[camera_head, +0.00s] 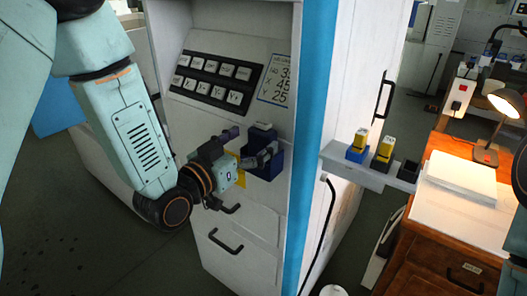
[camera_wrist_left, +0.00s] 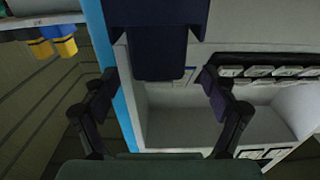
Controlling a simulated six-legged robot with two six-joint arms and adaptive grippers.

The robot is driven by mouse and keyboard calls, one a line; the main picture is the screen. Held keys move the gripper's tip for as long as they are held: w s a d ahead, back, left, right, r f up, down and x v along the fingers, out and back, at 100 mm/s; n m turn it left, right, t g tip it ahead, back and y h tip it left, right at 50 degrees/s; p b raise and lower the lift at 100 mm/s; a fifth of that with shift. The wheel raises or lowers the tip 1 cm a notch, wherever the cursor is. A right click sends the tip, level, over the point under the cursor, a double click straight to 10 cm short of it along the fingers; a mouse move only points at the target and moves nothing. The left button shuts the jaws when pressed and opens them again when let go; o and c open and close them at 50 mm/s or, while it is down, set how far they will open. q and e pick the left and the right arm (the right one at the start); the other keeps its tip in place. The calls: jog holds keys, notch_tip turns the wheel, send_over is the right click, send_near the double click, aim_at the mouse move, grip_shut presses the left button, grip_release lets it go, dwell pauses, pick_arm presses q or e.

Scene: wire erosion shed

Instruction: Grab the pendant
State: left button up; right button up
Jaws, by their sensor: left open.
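A dark blue holder (camera_head: 266,163) is fixed to the white machine's front, and a dark, pale-topped unit (camera_head: 262,128) stands in it. I take this unit for the pendant, though its outline is partly hidden. In the left wrist view, a dark blue body (camera_wrist_left: 160,50) hangs down from the top edge, between the finger lines. I cannot tell there which part is pendant and which is holder. My left gripper (camera_head: 251,144) is open just in front of the holder. In the wrist view its fingers (camera_wrist_left: 158,78) are spread either side of the body, apart from it.
A key panel (camera_head: 212,82) sits above the holder, and drawer handles (camera_head: 226,243) jut out below. A side shelf (camera_head: 340,177) carries yellow-topped units (camera_head: 384,150) in small holders. A wooden desk (camera_head: 420,235) with a lit lamp (camera_head: 506,103) stands at right.

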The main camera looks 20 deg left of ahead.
aim_at(257, 138)
pick_arm(q)
jog(key=shift+w+d, duration=0.35)
jog(key=shift+w, duration=0.05)
jog(key=shift+f+x, duration=0.2)
jog(key=shift+x, duration=1.35)
jog(key=shift+s+a+r, duration=0.1)
jog(key=shift+s+a, duration=0.05)
jog(key=shift+s, duration=0.1)
jog(key=shift+c, duration=0.7)
jog(key=shift+w, duration=0.25)
jog(key=c, duration=0.6)
jog(key=shift+s, duration=0.15)
jog(key=c, duration=0.5)
jog(key=shift+c, duration=1.1)
